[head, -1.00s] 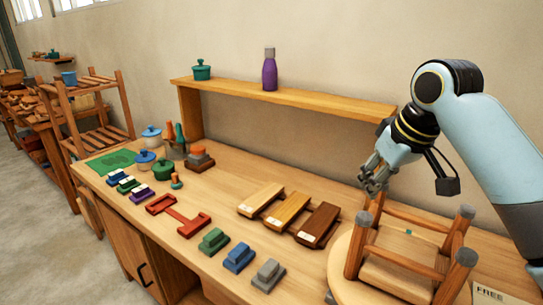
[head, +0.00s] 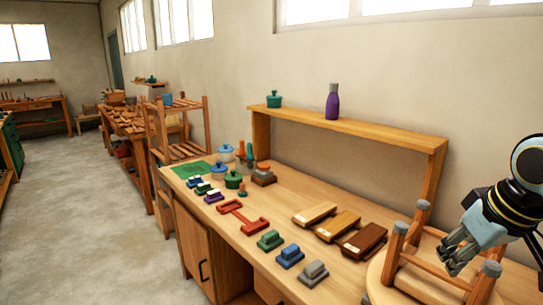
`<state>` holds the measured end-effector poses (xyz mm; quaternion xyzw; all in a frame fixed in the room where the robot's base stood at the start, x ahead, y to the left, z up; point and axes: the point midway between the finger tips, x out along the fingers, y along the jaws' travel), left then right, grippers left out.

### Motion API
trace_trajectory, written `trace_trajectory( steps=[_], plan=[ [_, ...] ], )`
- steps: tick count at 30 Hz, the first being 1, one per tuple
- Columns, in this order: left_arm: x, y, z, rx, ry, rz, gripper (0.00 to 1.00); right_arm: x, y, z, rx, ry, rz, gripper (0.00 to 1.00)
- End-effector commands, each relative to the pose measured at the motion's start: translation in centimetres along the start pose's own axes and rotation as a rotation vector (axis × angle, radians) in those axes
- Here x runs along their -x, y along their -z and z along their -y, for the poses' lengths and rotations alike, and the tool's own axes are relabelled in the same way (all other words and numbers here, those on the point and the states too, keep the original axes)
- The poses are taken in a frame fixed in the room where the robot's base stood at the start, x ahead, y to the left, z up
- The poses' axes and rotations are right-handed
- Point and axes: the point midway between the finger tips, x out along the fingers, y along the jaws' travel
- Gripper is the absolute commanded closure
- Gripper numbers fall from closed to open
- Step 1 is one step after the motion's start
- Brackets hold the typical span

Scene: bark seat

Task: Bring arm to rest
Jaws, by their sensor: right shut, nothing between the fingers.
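My right gripper (head: 457,248) is at the right of the head view, shut and empty. It hangs over or in front of the upturned wooden stool (head: 405,265), among its grey-tipped legs; I cannot tell whether it touches them. The stool's round seat lies on the right end of the workbench (head: 285,215). Part of the stool is hidden behind my gripper and cut off by the frame edge. My left gripper is not in view.
Green, blue and grey blocks (head: 290,255) line the bench's front. A raised shelf (head: 350,128) holds a purple bottle (head: 332,102) and a teal pot (head: 273,99). Open floor is at left.

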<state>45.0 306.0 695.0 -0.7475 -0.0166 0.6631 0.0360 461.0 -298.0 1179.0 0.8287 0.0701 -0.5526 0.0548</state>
Motion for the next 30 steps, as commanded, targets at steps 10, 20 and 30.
trace_trajectory(
  steps=[10,20,30],
  plan=[
    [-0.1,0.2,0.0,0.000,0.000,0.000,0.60,-1.1,-7.5,2.8,-0.011,-0.027,0.028,1.00],
    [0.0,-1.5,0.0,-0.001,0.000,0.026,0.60,0.1,-15.9,5.4,-0.038,-0.069,0.055,1.00],
    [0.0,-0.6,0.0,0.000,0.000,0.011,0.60,3.6,-23.4,7.1,-0.078,-0.123,0.083,1.00]
  ],
)
